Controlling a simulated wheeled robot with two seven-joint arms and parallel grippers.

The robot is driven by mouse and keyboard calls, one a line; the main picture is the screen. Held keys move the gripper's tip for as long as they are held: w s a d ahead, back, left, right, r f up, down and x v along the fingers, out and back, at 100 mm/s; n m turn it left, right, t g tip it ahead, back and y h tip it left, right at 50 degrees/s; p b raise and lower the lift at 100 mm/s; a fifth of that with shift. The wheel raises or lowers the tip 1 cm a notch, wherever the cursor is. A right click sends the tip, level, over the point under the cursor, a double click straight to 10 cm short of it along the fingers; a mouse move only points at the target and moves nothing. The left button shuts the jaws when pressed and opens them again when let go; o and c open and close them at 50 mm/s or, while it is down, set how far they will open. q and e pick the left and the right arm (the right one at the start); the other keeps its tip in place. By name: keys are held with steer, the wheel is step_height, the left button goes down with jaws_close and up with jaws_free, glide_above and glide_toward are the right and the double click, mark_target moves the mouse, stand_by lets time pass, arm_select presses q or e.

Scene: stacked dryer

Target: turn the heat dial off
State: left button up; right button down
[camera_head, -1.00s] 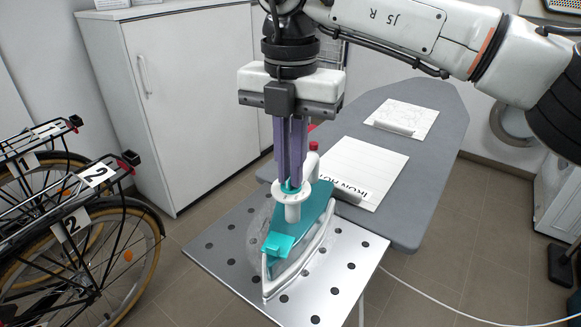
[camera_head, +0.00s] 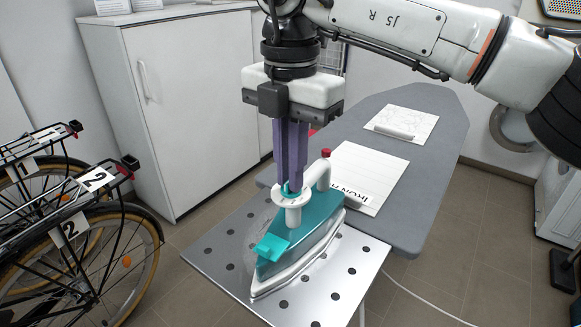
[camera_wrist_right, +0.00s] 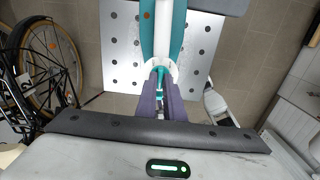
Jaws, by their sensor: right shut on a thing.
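A teal and white iron (camera_head: 318,222) stands on a perforated metal plate (camera_head: 215,255), its tip toward the lower left. Its heat dial (camera_head: 303,198) is a white disc with a small teal knob on top of a white post. The marks on the dial are too small to read. My right gripper (camera_head: 289,187) points straight down over the dial, its purple fingers shut on the knob and hiding most of it. The right wrist view shows the fingers (camera_wrist_right: 165,88) at the dial with the iron (camera_wrist_right: 162,35) beyond. My left gripper is out of view.
A grey ironing board (camera_head: 430,160) extends behind the plate, with papers (camera_head: 360,175) on it. Bicycles (camera_head: 80,240) stand at the left. A white cabinet (camera_head: 190,100) stands behind. A pale cable (camera_head: 430,308) runs along the floor at the right.

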steer(key=c, duration=1.4)
jaws_free()
step_height(320, 180, up, 10)
steer(key=p, duration=0.1)
steer(key=shift+r, duration=0.2)
steer(key=shift+f, duration=0.1)
